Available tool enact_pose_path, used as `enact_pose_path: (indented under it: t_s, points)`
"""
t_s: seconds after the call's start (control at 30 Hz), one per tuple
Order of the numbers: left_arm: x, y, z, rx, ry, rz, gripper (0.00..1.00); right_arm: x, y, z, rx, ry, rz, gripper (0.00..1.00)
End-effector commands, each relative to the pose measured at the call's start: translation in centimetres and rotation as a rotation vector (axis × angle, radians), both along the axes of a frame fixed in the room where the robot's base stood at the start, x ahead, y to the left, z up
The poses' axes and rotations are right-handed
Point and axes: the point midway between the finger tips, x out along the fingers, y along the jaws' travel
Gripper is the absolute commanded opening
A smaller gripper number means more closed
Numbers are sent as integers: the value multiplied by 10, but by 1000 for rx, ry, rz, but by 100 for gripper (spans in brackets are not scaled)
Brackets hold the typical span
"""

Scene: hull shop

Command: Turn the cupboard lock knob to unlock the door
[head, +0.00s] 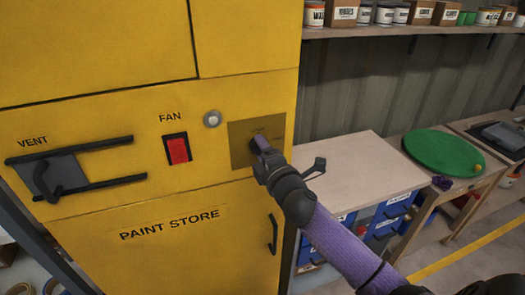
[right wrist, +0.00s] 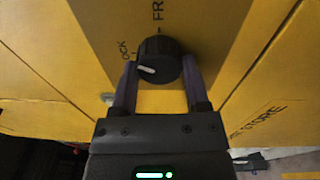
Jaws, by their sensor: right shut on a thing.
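The yellow paint store cupboard (head: 110,180) fills the left of the head view. Its lower door (head: 170,250) has a dark handle (head: 272,233) and looks closed. My right gripper (head: 262,147) reaches a brown plate (head: 240,150) on the cupboard front and mostly hides the knob there. In the right wrist view, the round black knob (right wrist: 160,47) sits between the fingers of my right gripper (right wrist: 159,67), which are shut on its sides. The knob's white mark points to the lower left. Partly cut-off labels reading "OCK" and "FR" stand around it. My left gripper is out of view.
A red fan switch (head: 177,149) and a round silver button (head: 212,118) are left of the plate. A vent slider (head: 60,172) with dark rails juts out further left. A wooden-topped cabinet (head: 350,165) and a green disc (head: 444,152) stand to the right.

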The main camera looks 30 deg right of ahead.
Motion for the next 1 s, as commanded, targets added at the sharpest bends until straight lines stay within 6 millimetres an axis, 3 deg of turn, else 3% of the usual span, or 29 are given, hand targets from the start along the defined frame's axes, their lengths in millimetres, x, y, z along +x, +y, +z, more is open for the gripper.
enact_pose_path:
  t_s: [1.0]
  points:
    - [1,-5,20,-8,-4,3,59,0,1,1,885,-210,-2,0]
